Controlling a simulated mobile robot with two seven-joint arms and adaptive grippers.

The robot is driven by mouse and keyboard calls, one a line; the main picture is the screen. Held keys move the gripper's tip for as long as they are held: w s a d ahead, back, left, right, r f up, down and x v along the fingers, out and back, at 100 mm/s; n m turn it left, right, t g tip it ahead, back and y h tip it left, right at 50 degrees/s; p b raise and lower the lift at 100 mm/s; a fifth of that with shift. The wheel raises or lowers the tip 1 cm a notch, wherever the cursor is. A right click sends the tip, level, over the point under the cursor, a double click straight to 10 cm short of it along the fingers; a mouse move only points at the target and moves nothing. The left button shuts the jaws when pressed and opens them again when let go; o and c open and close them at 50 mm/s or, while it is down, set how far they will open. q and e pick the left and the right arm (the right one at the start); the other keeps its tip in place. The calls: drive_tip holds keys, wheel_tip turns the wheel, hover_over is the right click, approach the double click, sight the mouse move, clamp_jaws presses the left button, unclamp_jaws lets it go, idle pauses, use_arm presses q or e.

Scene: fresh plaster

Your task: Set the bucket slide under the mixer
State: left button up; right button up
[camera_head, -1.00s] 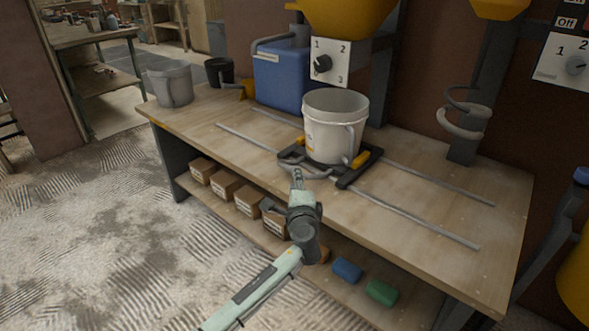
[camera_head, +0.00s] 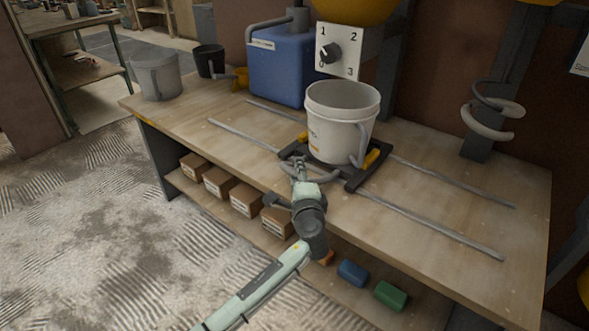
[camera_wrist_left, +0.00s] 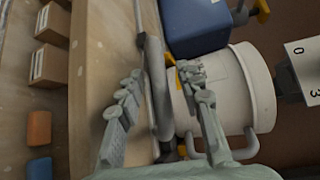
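The bucket slide (camera_head: 354,182) is a black frame with yellow clips, sitting on two metal rails on the bench. A white bucket (camera_head: 340,120) stands upright on it. The slide's grey front handle (camera_head: 324,178) faces me. The mixer (camera_head: 488,133), with a grey spiral paddle, stands further right along the rails, and the bucket is left of it. My left gripper (camera_head: 300,163) is at the slide's front edge. In the left wrist view its fingers (camera_wrist_left: 160,100) are apart, with the grey handle bar (camera_wrist_left: 157,80) showing between them; contact is unclear. My right gripper is out of view.
A blue tank (camera_head: 280,70), a grey bucket (camera_head: 156,76) and a black bucket (camera_head: 209,61) stand at the back left. A dial panel (camera_head: 340,50) hangs above the white bucket. The rails right of the slide are clear. Boxes (camera_head: 246,200) sit on the lower shelf.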

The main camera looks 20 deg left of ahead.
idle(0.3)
use_arm(q)
clamp_jaws()
idle(0.3)
